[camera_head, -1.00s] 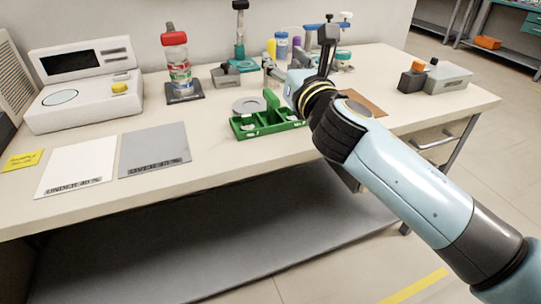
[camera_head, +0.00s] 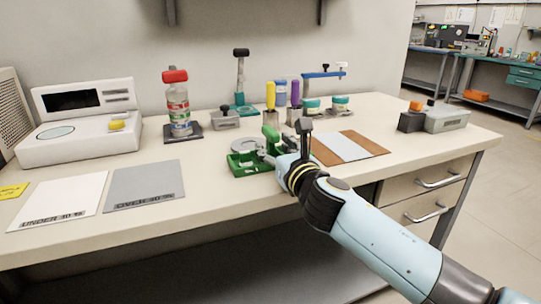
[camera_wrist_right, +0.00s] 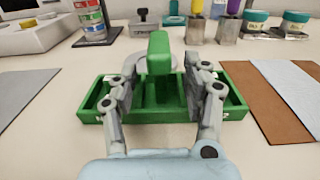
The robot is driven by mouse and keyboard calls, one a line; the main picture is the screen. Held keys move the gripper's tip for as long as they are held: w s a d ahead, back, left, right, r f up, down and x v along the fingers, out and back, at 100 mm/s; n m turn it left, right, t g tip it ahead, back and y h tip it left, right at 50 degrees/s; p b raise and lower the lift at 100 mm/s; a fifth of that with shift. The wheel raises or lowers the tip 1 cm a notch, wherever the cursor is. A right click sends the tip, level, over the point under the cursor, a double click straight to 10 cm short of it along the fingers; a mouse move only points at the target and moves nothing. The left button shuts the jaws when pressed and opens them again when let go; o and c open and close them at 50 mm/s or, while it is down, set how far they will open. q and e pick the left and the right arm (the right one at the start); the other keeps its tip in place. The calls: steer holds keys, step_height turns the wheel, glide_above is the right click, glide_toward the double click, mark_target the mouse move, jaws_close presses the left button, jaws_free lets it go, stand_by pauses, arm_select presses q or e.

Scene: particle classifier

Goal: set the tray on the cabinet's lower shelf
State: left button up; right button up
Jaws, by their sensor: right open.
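The green tray (camera_head: 246,168), with several compartments and an upright green handle (camera_head: 270,137), sits on the workbench near its front edge. In the right wrist view the tray (camera_wrist_right: 91,101) spreads to both sides of my right gripper (camera_wrist_right: 158,72). The fingers are open, one on each side of the handle (camera_wrist_right: 159,52), with a gap visible. In the head view my right gripper (camera_head: 279,150) is at the tray's right side, partly hidden by its own wrist. My left gripper is not in view. I cannot make out a cabinet shelf.
A white instrument (camera_head: 75,122), a red-capped bottle (camera_head: 178,105) and several small tools stand behind the tray. A white sheet (camera_head: 60,200) and a grey sheet (camera_head: 145,185) lie left. A brown mat (camera_head: 372,142) lies right. Drawers (camera_head: 425,190) are under the bench's right end.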

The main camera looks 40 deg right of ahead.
steer(key=x, duration=0.2)
steer(key=shift+w+d, duration=0.1)
steer(key=shift+w, duration=0.2)
jaws_close()
stand_by(0.3)
